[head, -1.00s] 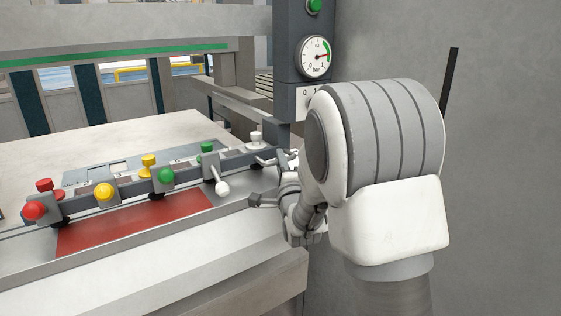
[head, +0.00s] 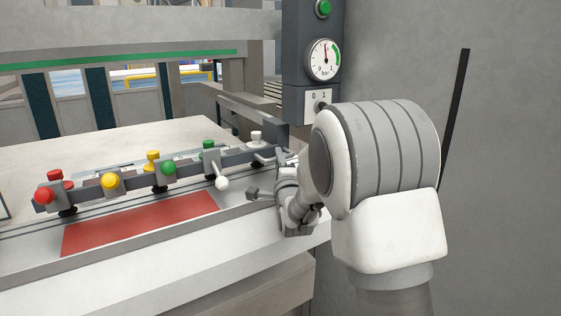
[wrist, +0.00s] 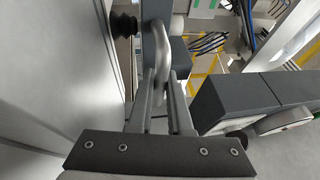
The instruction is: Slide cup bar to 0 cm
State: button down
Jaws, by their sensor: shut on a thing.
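The cup bar (head: 138,182) is a long dark grey bar with coloured knobs, running slantwise across the machine table. At its right end is a light metal loop handle (head: 266,156). In the wrist view the handle (wrist: 161,45) passes between the fingers of my gripper (wrist: 161,82), which is shut on it. In the head view my gripper (head: 280,162) is at the bar's right end, its fingertips partly hidden. A black suction cup (wrist: 124,24) shows beside the bar in the wrist view. No position scale is readable.
A red sheet (head: 140,224) lies in front of the bar. A white-knobbed lever (head: 222,183) sticks out near the handle. A dark column with a pressure gauge (head: 323,60) and a 0/1 switch (head: 320,106) stands behind my arm. A grey wall is at right.

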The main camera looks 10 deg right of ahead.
jog(key=c, duration=0.8)
grip_release()
jog(key=shift+c, duration=0.2)
jog(key=shift+s, duration=0.1)
jog(key=s+f+b, duration=0.2)
jog(key=s, duration=1.5)
jog(key=shift+f, duration=0.4)
jog(key=shift+c, duration=0.2)
